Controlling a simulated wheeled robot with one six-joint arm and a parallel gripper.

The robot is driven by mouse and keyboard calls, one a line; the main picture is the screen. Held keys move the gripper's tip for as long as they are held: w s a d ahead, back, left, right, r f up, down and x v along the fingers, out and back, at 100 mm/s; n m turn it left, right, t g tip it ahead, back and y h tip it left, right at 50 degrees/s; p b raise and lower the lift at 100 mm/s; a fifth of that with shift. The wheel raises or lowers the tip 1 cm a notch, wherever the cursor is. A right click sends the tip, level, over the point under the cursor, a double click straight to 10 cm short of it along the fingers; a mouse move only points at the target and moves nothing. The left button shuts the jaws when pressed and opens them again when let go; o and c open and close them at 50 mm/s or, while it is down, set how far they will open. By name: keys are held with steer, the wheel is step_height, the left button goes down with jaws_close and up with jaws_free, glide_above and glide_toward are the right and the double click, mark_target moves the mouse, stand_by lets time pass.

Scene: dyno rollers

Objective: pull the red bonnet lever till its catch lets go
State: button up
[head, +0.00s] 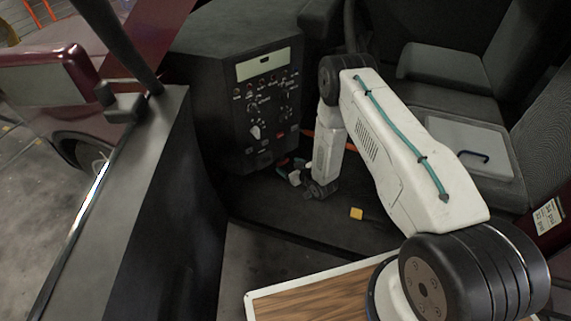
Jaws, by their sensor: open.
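My gripper (291,171) is low in the footwell, below the dash panel, at the end of my white arm. It points left and is open. A small red piece (283,162) shows right at its fingertips, under the panel's lower edge; it looks like the bonnet lever. It is too small and partly covered for me to tell whether it is between the fingers or touching them. The lever's catch cannot be made out.
The dash panel (262,105) carries knobs and switches, including a red one (280,134). A yellow block (356,213) lies on the floor. The open door (150,190) stands at left, dark seats (445,75) at right. A grey tray (465,145) lies on a seat.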

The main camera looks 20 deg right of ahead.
mark_target(284, 162)
steer(key=shift+x, duration=1.85)
